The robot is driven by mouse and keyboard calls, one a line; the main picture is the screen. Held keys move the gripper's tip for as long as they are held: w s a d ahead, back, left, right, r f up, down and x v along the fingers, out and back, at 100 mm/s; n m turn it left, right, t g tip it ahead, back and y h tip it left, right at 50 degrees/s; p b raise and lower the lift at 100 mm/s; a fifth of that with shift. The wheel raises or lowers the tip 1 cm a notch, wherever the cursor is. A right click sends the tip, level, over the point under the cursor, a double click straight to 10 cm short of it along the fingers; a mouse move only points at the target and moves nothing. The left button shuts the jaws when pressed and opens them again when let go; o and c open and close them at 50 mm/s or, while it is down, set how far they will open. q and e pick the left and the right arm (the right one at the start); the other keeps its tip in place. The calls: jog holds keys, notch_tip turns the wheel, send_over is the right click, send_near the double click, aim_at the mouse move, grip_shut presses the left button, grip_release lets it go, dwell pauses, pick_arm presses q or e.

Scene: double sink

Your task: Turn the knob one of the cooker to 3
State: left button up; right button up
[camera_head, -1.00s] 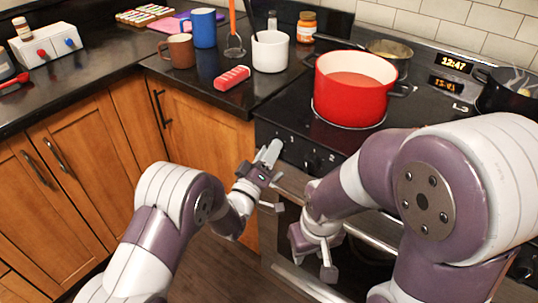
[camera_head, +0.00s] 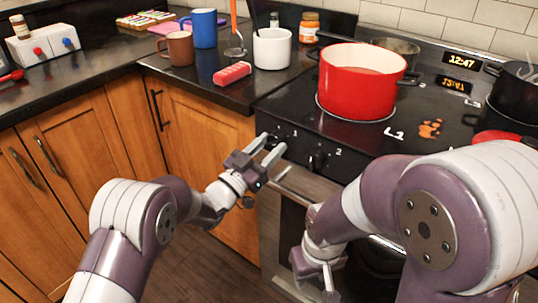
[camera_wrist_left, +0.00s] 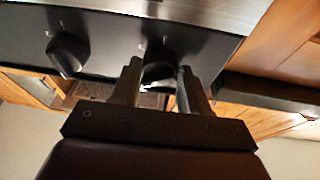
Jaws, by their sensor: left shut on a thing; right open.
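Knob one (camera_head: 273,141) is a dark knob at the left end of the cooker's (camera_head: 350,142) black front panel, near the white "1". My left gripper (camera_head: 275,145) is shut on it from the front. In the left wrist view, my left gripper's two fingers (camera_wrist_left: 160,80) stand on either side of knob one (camera_wrist_left: 160,70). The fingers partly hide the knob, and its pointer and setting cannot be read. Knob two (camera_head: 316,160) is to the right, free of the gripper. My right gripper (camera_head: 318,275) is open and empty, low in front of the oven.
A red pot (camera_head: 358,85) stands on the hob above the knobs. A dark pot (camera_head: 515,90) is at the right. Wooden cabinets (camera_head: 85,170) are below.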

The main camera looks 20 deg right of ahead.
pick_arm(q)
jog(key=m+g+b, duration=0.1)
jog(key=m, duration=0.3)
jog(key=m+g+b, duration=0.1)
jog(key=m+g, duration=0.1)
jog(key=m, duration=0.3)
jog(key=m+g+b, duration=0.1)
jog(key=m+b, duration=0.1)
jog(key=m, duration=0.2)
jog(key=shift+w+a+r, duration=0.15)
jog(key=shift+w+r, duration=0.05)
jog(key=shift+r, duration=0.05)
jog(key=m+y, duration=0.1)
jog(key=m, duration=0.2)
jog(key=m+g+y+b, duration=0.1)
jog(key=m, duration=0.2)
jog(key=shift+r, duration=0.15)
jog(key=m+y, duration=0.1)
jog(key=m, duration=0.2)
jog(key=m+y+b, duration=0.1)
jog(key=m, duration=0.1)
jog(key=shift+s+r+m, duration=0.1)
jog(key=shift+r+m, duration=0.05)
jog(key=shift+m, duration=0.25)
jog(key=o, duration=1.1)
jog(key=shift+c, duration=0.2)
